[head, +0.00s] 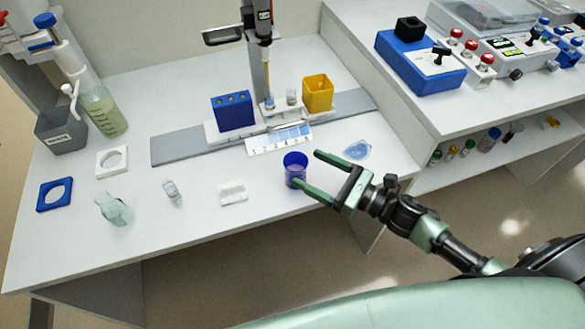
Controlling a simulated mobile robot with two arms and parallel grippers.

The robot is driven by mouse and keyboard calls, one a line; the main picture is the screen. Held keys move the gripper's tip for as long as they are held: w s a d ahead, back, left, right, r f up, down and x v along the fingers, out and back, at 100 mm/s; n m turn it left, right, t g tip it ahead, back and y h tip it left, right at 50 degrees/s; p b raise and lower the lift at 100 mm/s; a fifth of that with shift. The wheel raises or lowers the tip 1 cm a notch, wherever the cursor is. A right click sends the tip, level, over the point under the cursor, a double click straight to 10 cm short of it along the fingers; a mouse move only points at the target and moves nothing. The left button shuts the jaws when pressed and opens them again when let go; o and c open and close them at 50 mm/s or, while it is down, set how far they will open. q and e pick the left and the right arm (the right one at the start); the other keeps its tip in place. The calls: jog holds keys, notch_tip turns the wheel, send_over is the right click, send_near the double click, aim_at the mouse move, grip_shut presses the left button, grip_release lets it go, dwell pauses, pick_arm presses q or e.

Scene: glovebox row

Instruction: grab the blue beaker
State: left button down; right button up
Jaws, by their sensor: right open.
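The blue beaker (294,172) stands upright on the white bench, right of centre and close to the front edge. It is a small, see-through dark blue cup with an open top. My right gripper (310,168) comes in from the right with its two green fingers apart. One finger reaches past the far right side of the beaker's rim and the other lies at its lower right side. The beaker is at the mouth of the open jaws. I cannot tell whether a finger touches it. My left gripper is not in view.
A small white tray (232,192), a vial (172,192) and a clear flask (114,209) lie left of the beaker. A blue-tinted dish (357,149) is behind my gripper. A blue rack (233,111) and yellow box (318,93) stand farther back. The bench front is close.

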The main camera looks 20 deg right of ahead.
jog(key=p+x, duration=0.1)
jog(key=x, duration=0.1)
jog(key=shift+w+a+r, duration=0.1)
jog(key=shift+a+r, duration=0.05)
jog(key=shift+a, duration=0.2)
jog(key=shift+f+x, duration=0.2)
jog(key=shift+x, duration=0.9)
jog(key=shift+a, duration=0.15)
jog(key=shift+f, duration=0.1)
jog(key=c, duration=1.5)
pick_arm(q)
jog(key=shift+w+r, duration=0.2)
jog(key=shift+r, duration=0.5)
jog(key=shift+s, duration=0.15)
pick_arm(e)
jog(key=shift+r, duration=0.25)
